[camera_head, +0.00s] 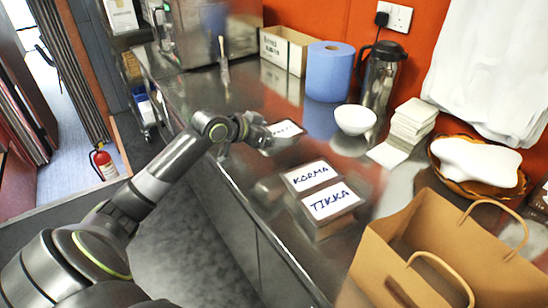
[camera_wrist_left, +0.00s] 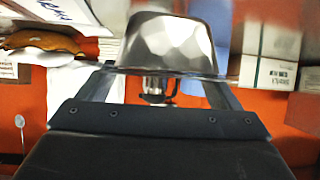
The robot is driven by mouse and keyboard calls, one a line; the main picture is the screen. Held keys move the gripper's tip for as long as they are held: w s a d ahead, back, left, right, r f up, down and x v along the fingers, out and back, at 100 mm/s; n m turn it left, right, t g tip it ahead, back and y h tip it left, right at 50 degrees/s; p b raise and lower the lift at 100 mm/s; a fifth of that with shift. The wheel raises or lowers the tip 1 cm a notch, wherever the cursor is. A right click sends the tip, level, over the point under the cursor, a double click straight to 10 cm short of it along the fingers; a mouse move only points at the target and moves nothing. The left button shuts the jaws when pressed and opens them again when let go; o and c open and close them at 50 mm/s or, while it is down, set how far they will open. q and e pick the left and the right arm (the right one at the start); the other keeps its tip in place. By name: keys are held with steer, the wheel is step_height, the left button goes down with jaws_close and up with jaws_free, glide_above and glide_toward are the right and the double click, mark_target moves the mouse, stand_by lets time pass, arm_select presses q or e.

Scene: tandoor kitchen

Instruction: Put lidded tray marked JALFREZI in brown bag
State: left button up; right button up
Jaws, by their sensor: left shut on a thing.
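In the left wrist view the tray's shiny silver side (camera_wrist_left: 170,42) fills the space between the fingers (camera_wrist_left: 165,88). Two other lidded trays, marked KORMA (camera_head: 311,176) and TIKKA (camera_head: 330,202), sit to the right of it on the counter. The brown bag (camera_head: 400,262) stands open-topped at the near right, handles up. My right gripper is out of view.
A white bowl (camera_head: 355,119), a steel flask (camera_head: 379,78), a blue paper roll (camera_head: 329,72) and stacked napkins (camera_head: 411,122) line the back. A basket (camera_head: 476,170) stands behind the bag. The KORMA and TIKKA trays lie between the held tray and the bag.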

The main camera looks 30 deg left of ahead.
arm_select(q)
steer(key=shift+f, duration=3.2)
steer(key=shift+f, duration=0.2)
steer(key=o, duration=1.1)
